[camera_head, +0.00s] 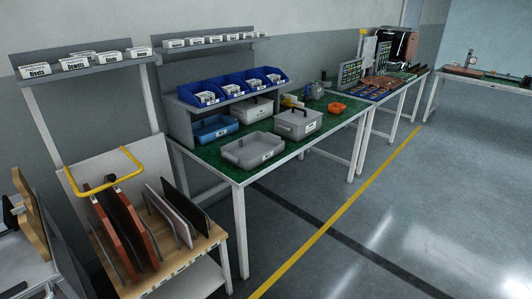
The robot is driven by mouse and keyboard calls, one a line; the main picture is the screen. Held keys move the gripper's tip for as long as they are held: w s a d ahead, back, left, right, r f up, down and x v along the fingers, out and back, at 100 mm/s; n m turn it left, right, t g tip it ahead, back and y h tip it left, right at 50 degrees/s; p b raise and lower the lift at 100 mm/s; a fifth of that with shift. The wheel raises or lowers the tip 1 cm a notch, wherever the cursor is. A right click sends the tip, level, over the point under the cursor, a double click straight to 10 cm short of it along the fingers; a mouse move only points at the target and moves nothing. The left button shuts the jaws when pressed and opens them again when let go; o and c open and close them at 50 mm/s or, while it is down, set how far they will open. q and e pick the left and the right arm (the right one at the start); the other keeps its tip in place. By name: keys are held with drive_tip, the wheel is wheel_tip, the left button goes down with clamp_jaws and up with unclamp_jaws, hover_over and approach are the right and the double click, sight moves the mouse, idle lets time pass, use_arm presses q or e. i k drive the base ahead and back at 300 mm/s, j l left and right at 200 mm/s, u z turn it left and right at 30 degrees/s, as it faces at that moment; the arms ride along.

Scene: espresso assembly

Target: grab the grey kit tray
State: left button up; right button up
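A grey open tray (232,154) with a white label on its front sits on the green-topped workbench (208,157), near the bench's front left edge. It looks empty, though its inside is only partly visible. A second grey container (311,126) with a dark handle and a white label stands to its right on the same bench. The labels are too small to read, so I cannot tell for certain which one is the kit tray. Neither of my grippers is in view.
A blue tray (214,131) and a pale bin (257,113) sit behind, under a shelf with several blue bins (203,97). An orange item (337,107) lies farther right. A rack of upright panels (178,214) stands at the front left. The floor (380,215) right of the bench is clear.

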sight(248, 152)
drive_tip(key=i+j+z, duration=0.1)
drive_tip(key=i, duration=0.45)
drive_tip(key=i+j+z, duration=0.1)
drive_tip(key=i, duration=0.4)
drive_tip(key=i+j, duration=0.35)
drive_tip(key=i, duration=0.15)
drive_tip(key=l+z, duration=0.05)
